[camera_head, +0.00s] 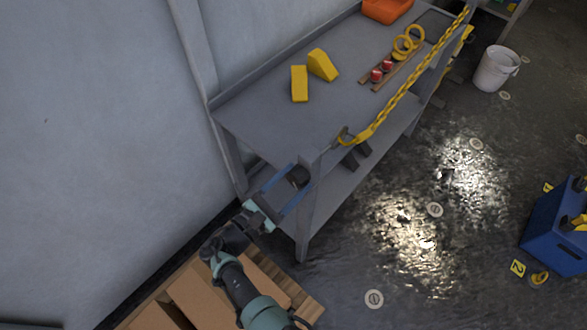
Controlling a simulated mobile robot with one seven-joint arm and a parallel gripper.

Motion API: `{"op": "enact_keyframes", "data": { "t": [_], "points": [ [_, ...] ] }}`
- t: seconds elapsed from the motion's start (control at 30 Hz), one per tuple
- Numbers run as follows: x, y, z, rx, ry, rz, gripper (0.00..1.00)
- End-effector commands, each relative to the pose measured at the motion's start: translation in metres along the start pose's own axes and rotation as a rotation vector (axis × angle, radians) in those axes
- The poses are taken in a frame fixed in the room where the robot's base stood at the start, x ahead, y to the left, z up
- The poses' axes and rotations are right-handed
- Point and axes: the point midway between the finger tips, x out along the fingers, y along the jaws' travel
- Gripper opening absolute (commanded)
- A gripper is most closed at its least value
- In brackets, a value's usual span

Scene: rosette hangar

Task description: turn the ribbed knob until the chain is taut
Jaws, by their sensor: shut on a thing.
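The ribbed knob (299,176) is small and dark, at the near end of the grey metal table. My gripper (289,188) reaches it from the lower left, with its two long blue fingers on either side, and is shut on the knob. The fingers hide part of the knob, and its ribs are too small to make out. The chain looks nearly straight; I cannot tell whether any slack is left.
The grey table (262,122) carries yellow blocks (300,83), red-topped pieces, yellow rings (408,41) and an orange bin (386,8). A white bucket (495,68) and a blue crate (553,237) stand on the floor to the right.

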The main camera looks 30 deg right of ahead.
Motion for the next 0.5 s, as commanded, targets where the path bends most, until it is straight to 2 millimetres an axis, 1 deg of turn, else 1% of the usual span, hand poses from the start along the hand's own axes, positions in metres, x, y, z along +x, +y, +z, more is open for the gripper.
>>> {"op": "enact_keyframes", "data": {
  "t": [0.13, 0.23, 0.37, 0.5],
  "points": [
    [-0.0001, 0.0, -0.0003, 0.002, 0.001, 0.001, 0.0],
    [-0.0001, -0.0009, -0.0017, 0.075, 0.001, 0.0, 0.0],
    [0.0001, -0.0025, -0.0034, 0.288, 0.001, -0.002, 0.0],
    [0.0, -0.0029, -0.0042, 0.538, 0.0, -0.002, 0.0]
  ]
}}
